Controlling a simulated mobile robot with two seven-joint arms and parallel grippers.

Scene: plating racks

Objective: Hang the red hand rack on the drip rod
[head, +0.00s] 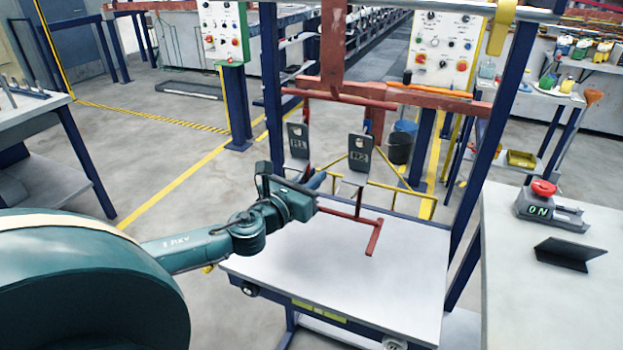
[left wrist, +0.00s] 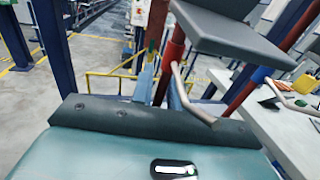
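The red hand rack (head: 345,214) has thin red bars with a crosspiece at its lower right end, seen over the white table top. Its red stem (left wrist: 172,58) rises in the left wrist view between the two blue fingers of my left gripper (left wrist: 160,88). In the head view my left gripper (head: 317,183) is beside the rack, and its fingers look closed on the stem. Grey plates marked R1 (head: 298,141) and R2 (head: 360,158) stand above it. A red horizontal bar (head: 345,99), apparently the drip rod, crosses the frame above. My right gripper is not in view.
The white table (head: 330,275) is below the rack, between blue posts (head: 272,80). A yellow frame (head: 400,190) is behind. A side table at right holds a red ON button (head: 543,187) and a black stand (head: 570,250). A black bucket (head: 400,148) stands behind.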

